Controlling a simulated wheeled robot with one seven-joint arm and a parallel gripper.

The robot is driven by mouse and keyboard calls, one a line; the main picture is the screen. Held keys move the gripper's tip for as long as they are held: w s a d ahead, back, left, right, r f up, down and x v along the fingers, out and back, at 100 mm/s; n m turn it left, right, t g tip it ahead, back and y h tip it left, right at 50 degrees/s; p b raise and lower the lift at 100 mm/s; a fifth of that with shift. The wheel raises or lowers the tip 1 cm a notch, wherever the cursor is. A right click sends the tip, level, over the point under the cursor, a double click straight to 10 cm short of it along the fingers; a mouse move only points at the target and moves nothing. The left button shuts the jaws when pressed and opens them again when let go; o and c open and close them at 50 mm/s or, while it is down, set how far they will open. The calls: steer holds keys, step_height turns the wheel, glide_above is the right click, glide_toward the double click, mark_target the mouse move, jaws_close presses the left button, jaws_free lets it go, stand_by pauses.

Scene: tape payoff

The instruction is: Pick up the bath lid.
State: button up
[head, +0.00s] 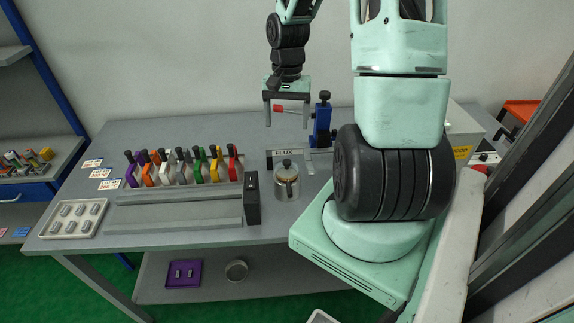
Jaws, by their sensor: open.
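A small metal pot (287,187) stands on the grey bench, just right of a black upright block. A lid with a dark knob (287,164) sits on top of the pot; I take this to be the bath lid. My gripper (287,123) is open, with its two fingers pointing down and apart. In the picture it is above and behind the pot, clear of the lid. I see nothing held between the fingers. A red-tipped part (279,108) shows in the gap, seemingly behind them.
A FLUX label (284,153) lies behind the pot. A blue stand (322,123) rises right of my gripper. The black block (252,198) is close on the pot's left, beside a row of coloured-handled tools (185,170). My arm covers the bench's right part.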

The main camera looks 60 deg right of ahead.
steer(key=p, duration=0.1)
glide_above(287, 161)
steer(key=f, duration=0.8)
steer(key=shift+w+d+f, duration=0.1)
steer(key=shift+w+d, duration=0.2)
steer(key=shift+w, duration=0.05)
steer(key=shift+s+a+f+p, duration=0.2)
steer(key=shift+f+p, duration=0.25)
steer(key=shift+f, duration=0.9)
steer(key=shift+s+a+f+p, duration=0.15)
steer(key=shift+f+p, duration=0.25)
steer(key=shift+f, duration=0.9)
steer(key=shift+d, duration=0.1)
steer(key=c, duration=0.7)
